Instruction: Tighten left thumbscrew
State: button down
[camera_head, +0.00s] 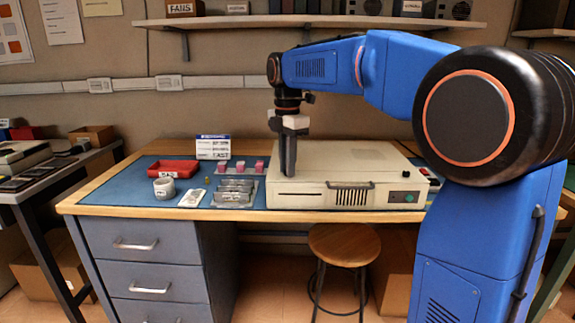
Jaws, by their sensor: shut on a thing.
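A beige case (348,172) with a front handle sits on the blue mat of the workbench. My gripper (288,174) points straight down at the top of the case, near its front left corner. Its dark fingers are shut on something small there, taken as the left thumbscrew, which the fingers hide. A small dark knob (405,174) shows near the front right of the case top, apart from my gripper. How far either screw is turned cannot be seen.
Left of the case are a metal tray (234,192), pink blocks (241,166), a red tray (173,168), a white cup (164,188) and a sign card (213,147). A wooden stool (346,244) stands in front. A shelf (310,21) hangs above.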

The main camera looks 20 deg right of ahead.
jog(key=m, duration=0.4)
jog(key=shift+m, duration=0.4)
jog(key=m, duration=0.3)
jog(key=shift+m, duration=0.3)
jog(key=m, duration=1.2)
jog(key=shift+m, duration=0.3)
jog(key=m, duration=0.3)
jog(key=shift+m, duration=0.4)
jog(key=m, duration=0.4)
jog(key=shift+m, duration=2.1)
